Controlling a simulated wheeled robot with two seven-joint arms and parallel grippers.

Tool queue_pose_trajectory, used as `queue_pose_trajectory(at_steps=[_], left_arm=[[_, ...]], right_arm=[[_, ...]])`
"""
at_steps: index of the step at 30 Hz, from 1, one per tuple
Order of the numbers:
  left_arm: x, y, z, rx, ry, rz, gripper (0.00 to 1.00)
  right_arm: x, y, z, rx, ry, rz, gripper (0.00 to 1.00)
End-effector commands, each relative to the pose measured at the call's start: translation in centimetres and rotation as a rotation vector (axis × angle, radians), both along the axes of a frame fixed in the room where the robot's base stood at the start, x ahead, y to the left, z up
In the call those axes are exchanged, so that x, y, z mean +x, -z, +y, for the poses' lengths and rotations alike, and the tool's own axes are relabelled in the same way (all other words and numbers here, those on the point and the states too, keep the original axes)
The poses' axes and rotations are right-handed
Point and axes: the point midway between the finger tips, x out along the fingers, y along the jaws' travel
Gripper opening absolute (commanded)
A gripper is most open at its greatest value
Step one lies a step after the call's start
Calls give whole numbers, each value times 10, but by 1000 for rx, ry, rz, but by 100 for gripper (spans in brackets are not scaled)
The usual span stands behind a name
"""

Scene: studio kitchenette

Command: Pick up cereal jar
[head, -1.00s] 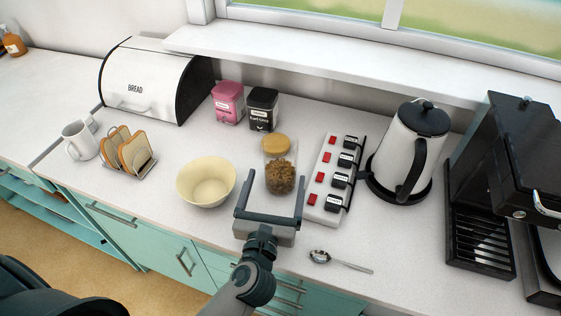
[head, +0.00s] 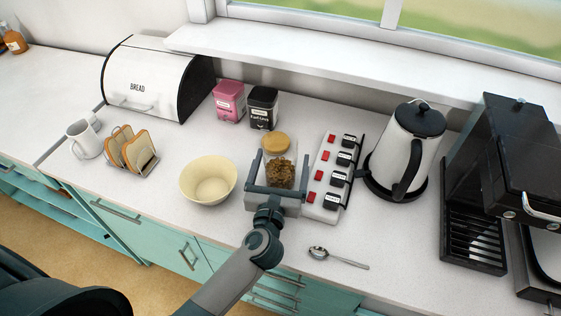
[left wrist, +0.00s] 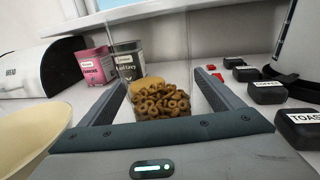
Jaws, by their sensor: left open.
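My left gripper (head: 279,168) is open, with one finger on each side of the jar. In the left wrist view the cereal (left wrist: 160,101) shows between the two fingers. I cannot tell whether either finger touches the jar. My right gripper is not in view.
A cream bowl (head: 208,180) stands close to the left of the jar. A power strip (head: 325,198) with red switches and black plugs lies close to the right. Pink and black tins (head: 263,109) stand behind. A spoon (head: 338,258) lies in front on the right.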

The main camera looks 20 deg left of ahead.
Motion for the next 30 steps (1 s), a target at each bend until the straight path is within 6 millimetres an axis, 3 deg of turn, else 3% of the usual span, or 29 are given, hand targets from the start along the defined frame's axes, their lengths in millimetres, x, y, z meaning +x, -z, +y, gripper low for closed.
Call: queue_pose_trajectory(at_steps=[6,20,27,30], left_arm=[[18,0,3,1,0,1,87],[18,1,3,0,0,1,87],[18,1,3,0,0,1,32],[18,0,3,0,1,-1,32]], right_arm=[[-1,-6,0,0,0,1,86],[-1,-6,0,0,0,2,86],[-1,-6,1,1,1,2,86],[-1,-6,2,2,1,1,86]])
